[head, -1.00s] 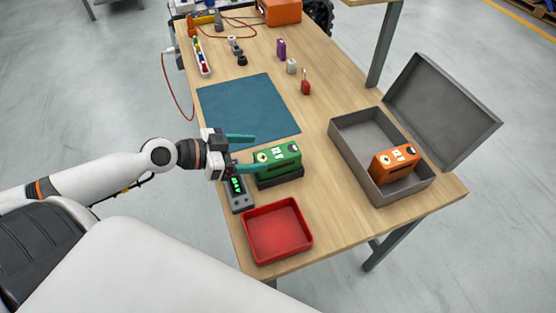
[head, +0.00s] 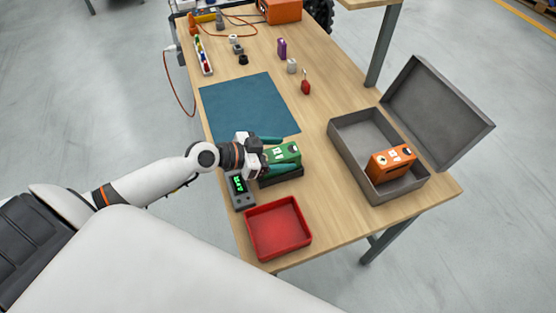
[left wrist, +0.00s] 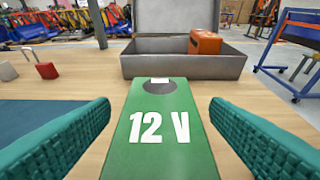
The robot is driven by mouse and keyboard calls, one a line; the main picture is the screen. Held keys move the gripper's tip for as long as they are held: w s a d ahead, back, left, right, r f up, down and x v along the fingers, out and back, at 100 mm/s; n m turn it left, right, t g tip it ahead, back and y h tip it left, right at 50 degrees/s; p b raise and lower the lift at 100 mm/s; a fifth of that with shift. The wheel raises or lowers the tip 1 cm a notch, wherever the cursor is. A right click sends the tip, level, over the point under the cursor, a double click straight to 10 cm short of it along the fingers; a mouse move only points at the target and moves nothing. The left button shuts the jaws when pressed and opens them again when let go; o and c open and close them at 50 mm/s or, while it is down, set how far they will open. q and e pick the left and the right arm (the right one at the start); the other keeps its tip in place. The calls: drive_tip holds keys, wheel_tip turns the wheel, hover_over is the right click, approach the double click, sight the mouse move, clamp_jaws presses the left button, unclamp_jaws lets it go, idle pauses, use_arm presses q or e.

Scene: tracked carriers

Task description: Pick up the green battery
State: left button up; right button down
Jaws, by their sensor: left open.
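The green battery (head: 284,153) sits on a dark cradle (head: 282,177) near the left edge of the table. In the left wrist view the battery (left wrist: 160,130) lies straight ahead, its "12 V" top between the fingers. My left gripper (head: 273,156) is open, with one teal finger on each side of the battery. I see gaps between both fingers and the battery in the left wrist view (left wrist: 160,138). The far part of the cradle is hidden by the battery. My right gripper is not in view.
A grey meter (head: 240,192) with a green display stands beside the cradle. A red tray (head: 278,228) is in front. A grey open-lidded case (head: 343,143) holding an orange battery (head: 391,160) stands to the right. A blue mat (head: 248,107) lies behind.

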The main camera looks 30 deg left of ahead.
use_arm(q)
clamp_jaws()
drive_tip(key=shift+w+r, duration=0.1)
drive_tip(key=shift+r, duration=0.15)
